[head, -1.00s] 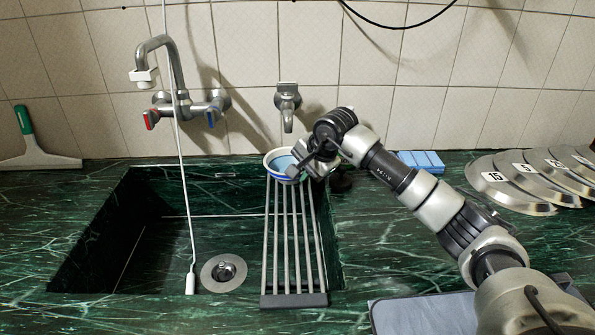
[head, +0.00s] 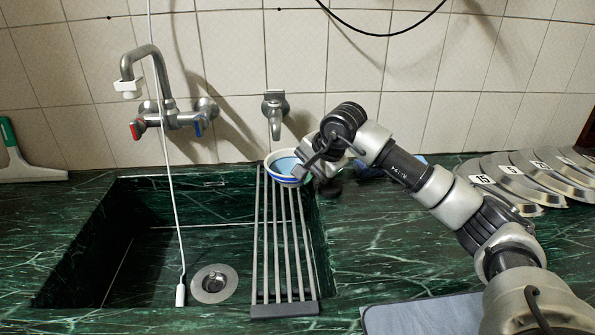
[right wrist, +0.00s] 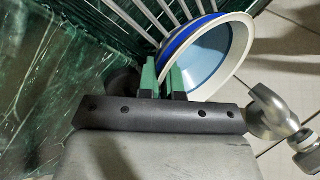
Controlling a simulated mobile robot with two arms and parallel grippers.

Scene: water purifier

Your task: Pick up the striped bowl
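The striped bowl (head: 284,171), white with blue bands and a light blue inside, is at the far end of the sink rack in the head view. My right gripper (head: 312,168) is at its right side. In the right wrist view the bowl (right wrist: 211,54) is tilted in the picture, and the green fingertips (right wrist: 163,77) are close together with its rim between them. The gripper is shut on this rim. Whether the bowl's base still touches the rack is hidden. My left gripper is not in view.
The metal rack (head: 284,258) spans the right part of the sink (head: 150,220). A wall tap (head: 275,110) is just above and behind the bowl. A hanging white cord (head: 171,190) crosses the sink. Numbered metal discs (head: 520,182) lie at the right, and a grey mat (head: 425,317) in front.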

